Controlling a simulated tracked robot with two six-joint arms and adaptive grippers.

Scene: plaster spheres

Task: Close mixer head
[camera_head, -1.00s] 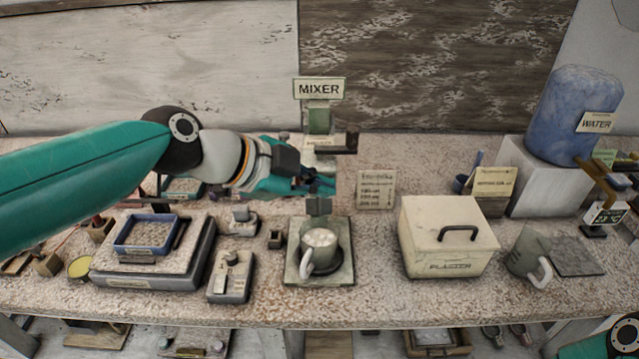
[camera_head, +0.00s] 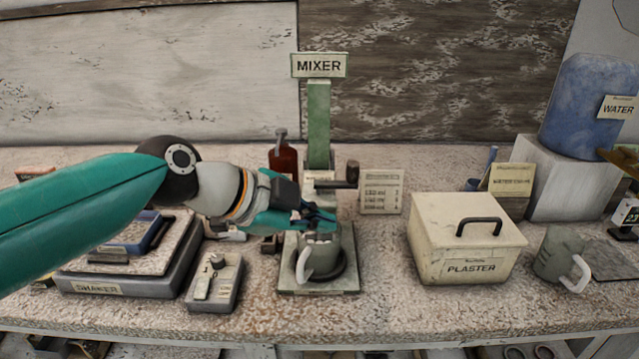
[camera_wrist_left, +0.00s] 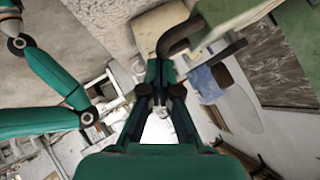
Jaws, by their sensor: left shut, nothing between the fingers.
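The mixer (camera_head: 319,125) stands mid-bench with a green column under its sign. Its head (camera_head: 318,186), with a dark handle (camera_head: 352,173) to the right, is low on the column, just above a grey mug (camera_head: 318,256) on the mixer base (camera_head: 343,284). My left gripper (camera_head: 325,221) is shut and empty, in front of the head, and covers the mug's rim and the space above it. In the left wrist view the shut fingers (camera_wrist_left: 161,78) show just below the dark handle (camera_wrist_left: 180,36); whether they touch the mixer is unclear. My right gripper is not in view.
A plaster box (camera_head: 465,240) and another mug (camera_head: 560,255) stand to the right. A shaker (camera_head: 135,283) and a small grey device (camera_head: 214,283) are left. A red bottle (camera_head: 283,160) is behind the gripper. Open bench lies between the mixer and the plaster box.

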